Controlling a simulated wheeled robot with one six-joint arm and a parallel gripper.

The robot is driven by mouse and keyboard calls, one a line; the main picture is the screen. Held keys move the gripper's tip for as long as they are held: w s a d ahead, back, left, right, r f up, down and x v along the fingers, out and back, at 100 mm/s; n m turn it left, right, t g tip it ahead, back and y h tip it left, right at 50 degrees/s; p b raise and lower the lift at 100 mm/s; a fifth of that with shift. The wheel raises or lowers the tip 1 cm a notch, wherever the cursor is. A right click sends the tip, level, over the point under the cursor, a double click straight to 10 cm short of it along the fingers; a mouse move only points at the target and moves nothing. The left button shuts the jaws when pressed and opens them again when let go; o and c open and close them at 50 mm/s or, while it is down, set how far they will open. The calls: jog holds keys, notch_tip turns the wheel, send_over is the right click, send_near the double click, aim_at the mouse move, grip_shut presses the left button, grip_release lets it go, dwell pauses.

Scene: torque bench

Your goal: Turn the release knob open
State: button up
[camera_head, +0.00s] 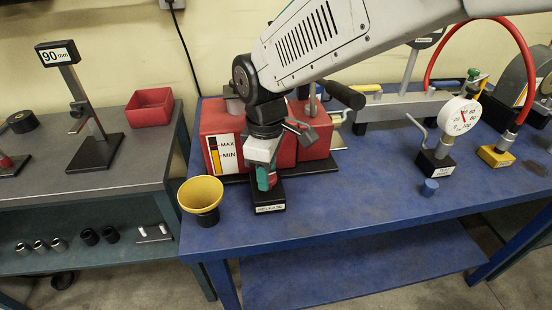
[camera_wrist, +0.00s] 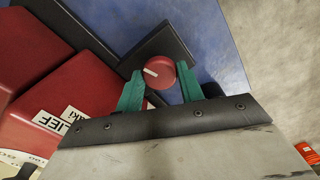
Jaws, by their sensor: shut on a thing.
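The release knob (camera_wrist: 159,73) is a round red knob with a white pointer line, seen in the wrist view on a black base. In the head view the base (camera_head: 268,200) stands at the front of the blue bench and carries a "RELEASE" label; the knob there is mostly hidden by my gripper. My gripper (camera_wrist: 160,88) has its green fingers on either side of the knob, shut on it. It also shows in the head view (camera_head: 265,180), pointing down. The white line points to the left in the wrist view.
The red pump box (camera_head: 222,125) with a MAX/MIN gauge stands just behind the knob. A yellow-lined cup (camera_head: 201,200) is close to the left at the bench edge. The front middle of the blue bench is clear.

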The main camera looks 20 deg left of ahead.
jog(key=n, duration=0.5)
jog(key=shift+a+r+n, duration=0.15)
jog(key=shift+n, duration=0.15)
jog(key=n, duration=0.4)
jog(key=shift+n, duration=0.3)
jog(key=o, duration=0.9)
jog(key=shift+o, duration=0.4)
